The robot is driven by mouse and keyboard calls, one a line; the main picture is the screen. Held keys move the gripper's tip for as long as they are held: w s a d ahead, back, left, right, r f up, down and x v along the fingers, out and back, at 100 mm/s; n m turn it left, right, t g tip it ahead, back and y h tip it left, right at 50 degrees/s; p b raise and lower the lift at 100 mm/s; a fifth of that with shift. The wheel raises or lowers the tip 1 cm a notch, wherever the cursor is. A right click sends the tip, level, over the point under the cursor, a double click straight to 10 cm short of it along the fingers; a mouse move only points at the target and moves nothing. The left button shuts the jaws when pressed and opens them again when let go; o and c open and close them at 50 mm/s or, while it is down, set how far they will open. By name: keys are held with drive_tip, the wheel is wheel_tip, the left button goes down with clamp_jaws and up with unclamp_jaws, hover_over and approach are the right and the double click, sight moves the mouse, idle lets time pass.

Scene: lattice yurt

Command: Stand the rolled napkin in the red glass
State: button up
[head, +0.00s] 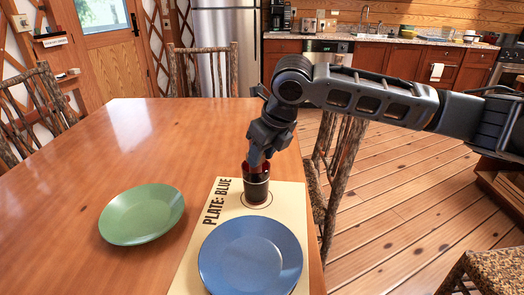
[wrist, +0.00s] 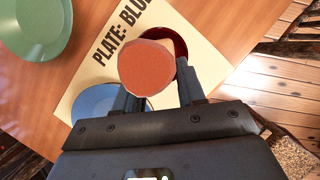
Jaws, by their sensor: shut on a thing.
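The red glass (head: 256,187) stands upright on a printed circle of the cream mat, dark red with a brighter rim. My gripper (head: 257,160) points down at the glass's mouth. In the wrist view, the rolled napkin (wrist: 147,65) shows as a round orange-brown end between the fingers of my gripper (wrist: 160,98), which is shut on it. The glass (wrist: 183,72) shows dark red behind and to the right of the napkin, partly covered by it. The napkin's lower end is hidden, so I cannot tell how far it is inside the glass.
The cream mat (head: 219,208) reads "PLATE: BLUE" and bears a blue plate (head: 250,258) in front of the glass. A green plate (head: 142,214) lies to the left. The wooden table (head: 120,165) is otherwise clear. A chair (head: 335,165) stands at the table's right edge.

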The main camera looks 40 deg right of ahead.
drive_tip(key=o, duration=1.1)
drive_tip(key=shift+v, duration=3.85)
